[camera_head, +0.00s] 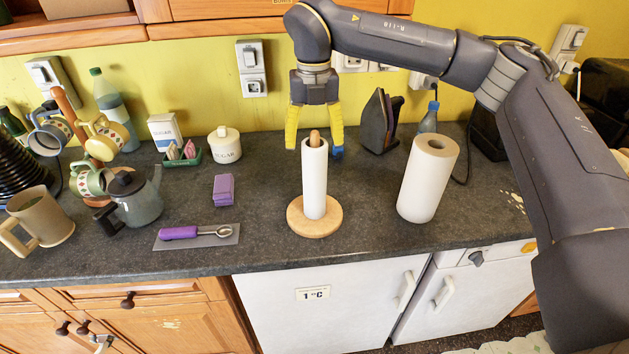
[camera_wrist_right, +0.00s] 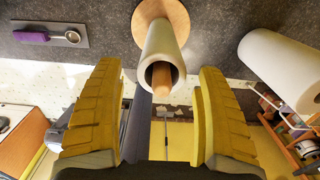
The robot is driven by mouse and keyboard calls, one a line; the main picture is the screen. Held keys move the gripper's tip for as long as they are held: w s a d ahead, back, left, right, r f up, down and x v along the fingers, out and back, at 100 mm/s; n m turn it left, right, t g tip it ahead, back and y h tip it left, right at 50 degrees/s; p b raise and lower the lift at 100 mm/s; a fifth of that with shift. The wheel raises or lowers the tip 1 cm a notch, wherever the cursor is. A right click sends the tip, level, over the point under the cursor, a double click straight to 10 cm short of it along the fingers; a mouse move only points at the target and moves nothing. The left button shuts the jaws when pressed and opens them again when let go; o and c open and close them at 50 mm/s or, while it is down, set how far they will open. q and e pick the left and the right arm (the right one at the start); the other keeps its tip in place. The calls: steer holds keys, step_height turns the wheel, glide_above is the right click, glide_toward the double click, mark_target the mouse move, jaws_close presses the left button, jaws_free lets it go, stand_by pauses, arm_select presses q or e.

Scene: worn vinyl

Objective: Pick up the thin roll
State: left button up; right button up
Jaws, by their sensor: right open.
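The thin roll (camera_head: 314,182) is a narrow white paper roll standing upright on the wooden post of a holder with a round wooden base (camera_head: 320,231). My right gripper (camera_head: 315,145) hangs from above at the top of the holder, its yellow fingers open and apart. In the right wrist view the thin roll (camera_wrist_right: 157,48) lies ahead of and between the open fingers (camera_wrist_right: 163,105), with the wooden post tip (camera_wrist_right: 161,77) showing in its core. No contact with the roll is visible. A thicker roll (camera_head: 427,180) stands to the right. My left gripper is not in view.
A purple sponge (camera_head: 224,190), a purple-handled scoop (camera_head: 190,232) on a grey mat and a teapot (camera_head: 138,198) are left of the holder. Counter around the base is clear.

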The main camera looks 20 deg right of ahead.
mark_target(315, 163)
steer(key=shift+d+f, duration=0.1)
steer(key=shift+f, duration=3.45)
steer(key=shift+c, duration=0.2)
steer(key=c, duration=1.5)
